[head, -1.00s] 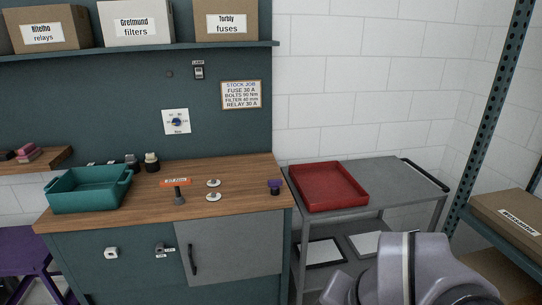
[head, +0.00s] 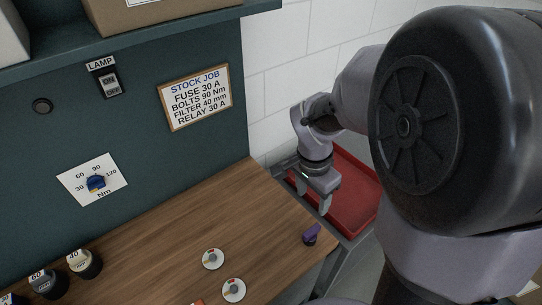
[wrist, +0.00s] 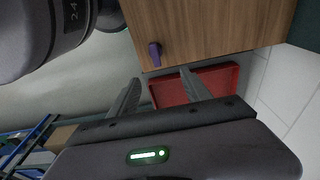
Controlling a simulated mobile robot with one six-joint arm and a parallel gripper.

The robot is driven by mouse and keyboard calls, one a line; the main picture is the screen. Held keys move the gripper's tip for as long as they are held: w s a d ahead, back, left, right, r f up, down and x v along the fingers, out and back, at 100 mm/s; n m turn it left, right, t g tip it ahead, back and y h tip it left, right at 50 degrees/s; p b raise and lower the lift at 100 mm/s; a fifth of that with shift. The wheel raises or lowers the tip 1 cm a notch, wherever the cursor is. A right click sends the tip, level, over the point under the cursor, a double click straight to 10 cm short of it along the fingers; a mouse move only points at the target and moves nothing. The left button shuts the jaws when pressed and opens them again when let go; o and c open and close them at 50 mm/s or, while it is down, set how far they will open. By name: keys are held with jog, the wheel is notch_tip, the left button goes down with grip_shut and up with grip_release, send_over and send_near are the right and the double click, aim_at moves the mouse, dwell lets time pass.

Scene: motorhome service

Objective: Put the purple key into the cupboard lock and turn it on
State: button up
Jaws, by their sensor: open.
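The purple key (head: 311,235) stands on the right end of the wooden worktop, close to its edge, with its purple head up. It also shows in the wrist view (wrist: 154,54), just beyond my fingertips. My gripper (head: 323,203) is open and empty, fingers pointing down, behind the key and near the red tray in the head view. In the wrist view my two fingers (wrist: 160,77) are spread, with the key apart from them.
The red tray (head: 354,190) lies on the trolley beside the worktop (head: 190,225). Two small round discs (head: 213,259) (head: 233,290) lie left of the key. A lamp switch (head: 109,84) and a dial (head: 96,183) are on the wall.

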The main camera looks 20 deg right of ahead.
aim_at(312, 230)
jog(key=f+b, duration=0.2)
jog(key=f, duration=0.3)
jog(key=d+f+b, duration=0.1)
jog(key=f+b, duration=0.1)
jog(key=f, duration=0.4)
jog(key=f+b, duration=0.1)
jog(key=f, duration=0.4)
jog(key=shift+s+d+f+b, duration=0.25)
jog(key=shift+d+b, duration=0.15)
jog(key=shift+r, duration=0.1)
jog(key=shift+c, duration=0.3)
grip_shut()
jog(key=shift+r, duration=0.1)
